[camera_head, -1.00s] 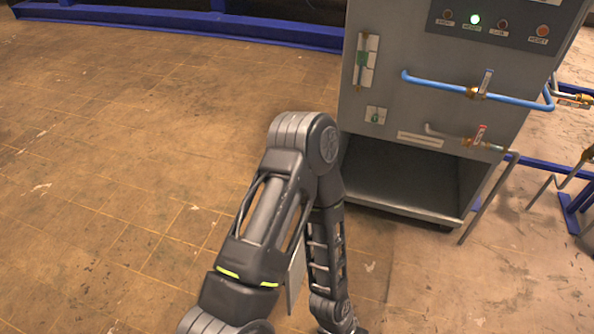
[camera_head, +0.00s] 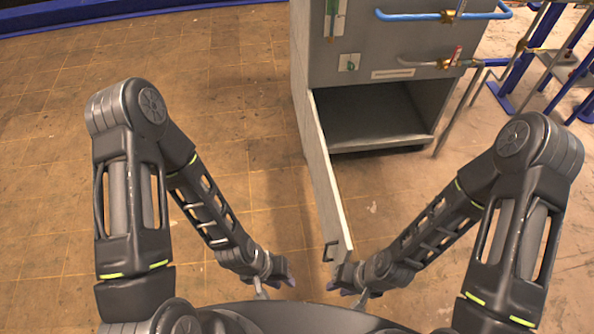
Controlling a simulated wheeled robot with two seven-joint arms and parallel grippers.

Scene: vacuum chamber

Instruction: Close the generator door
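The grey generator cabinet (camera_head: 390,55) stands at the upper right of the head view. Its lower compartment is open and looks empty. The generator door (camera_head: 322,170) is swung out from the compartment's left side towards me, seen nearly edge-on. A dark handle (camera_head: 329,252) is on the left face of the door near its free end. My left gripper (camera_head: 276,284) is left of the door, with a gap to the handle. My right gripper (camera_head: 349,290) is just below the door's free end in the picture; contact cannot be told. Both grippers are small and partly hidden, so their opening is unclear.
A blue pipe with a valve (camera_head: 448,16) and a lower pipe with a red-handled valve (camera_head: 455,57) stick out of the cabinet front. Blue stands and pipes (camera_head: 510,75) are at the right. The tiled floor at the left is clear.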

